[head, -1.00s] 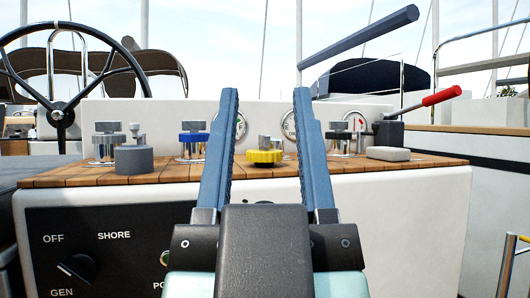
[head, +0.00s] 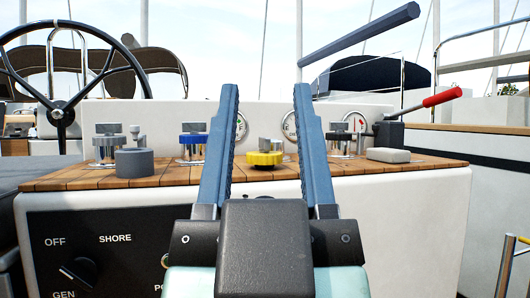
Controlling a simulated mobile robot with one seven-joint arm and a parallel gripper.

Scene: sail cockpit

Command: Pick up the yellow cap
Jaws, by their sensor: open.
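The yellow cap (head: 264,159) sits on the wooden console top (head: 188,172), in front of a metal fitting. It has a ridged rim and a grey piece showing on or just behind its top. My gripper (head: 266,92) is open and empty, its two blue fingers pointing forward and up. In the picture the cap lies between the fingers, below their tips. The gap in depth between the fingers and the cap is hard to tell. Part of the wood in front of the cap is hidden by my gripper body.
A grey round cap with a knob (head: 134,160) and a blue-topped fitting (head: 193,146) stand left of the yellow cap. A pale block (head: 388,155) and a red-handled lever (head: 430,103) are to the right. A steering wheel (head: 68,75) is at far left. A switch panel (head: 95,252) is below.

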